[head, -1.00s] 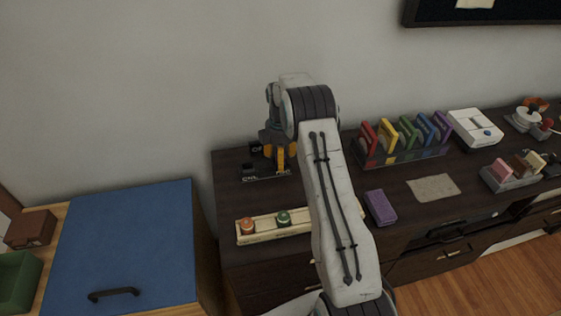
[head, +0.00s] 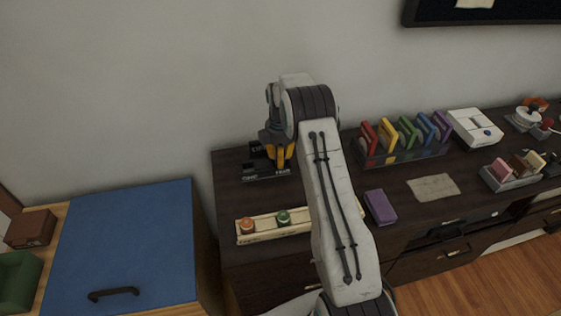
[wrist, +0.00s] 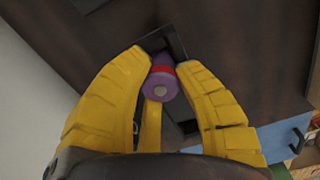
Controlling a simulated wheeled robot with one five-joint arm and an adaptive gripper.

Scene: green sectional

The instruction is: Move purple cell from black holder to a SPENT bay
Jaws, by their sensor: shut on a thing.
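The purple cell (wrist: 160,88), with a red band around it, sits between the yellow fingers of my gripper (wrist: 163,66) in the wrist view. My gripper is shut on it. In the head view my gripper (head: 280,157) is over the black holder (head: 262,172) at the back left of the dark cabinet, and the cell cannot be made out there. The holder also shows beyond the cell in the wrist view (wrist: 176,42); I cannot tell whether the cell still touches it. A cream tray (head: 258,238) in front holds an orange cell (head: 247,226) and a green cell (head: 283,217); its lettering is unreadable.
A purple box (head: 380,207) lies right of my arm. Behind it stands a rack (head: 405,156) of coloured frames. A paper (head: 434,187) lies further right. A blue-topped cabinet (head: 125,245) stands left.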

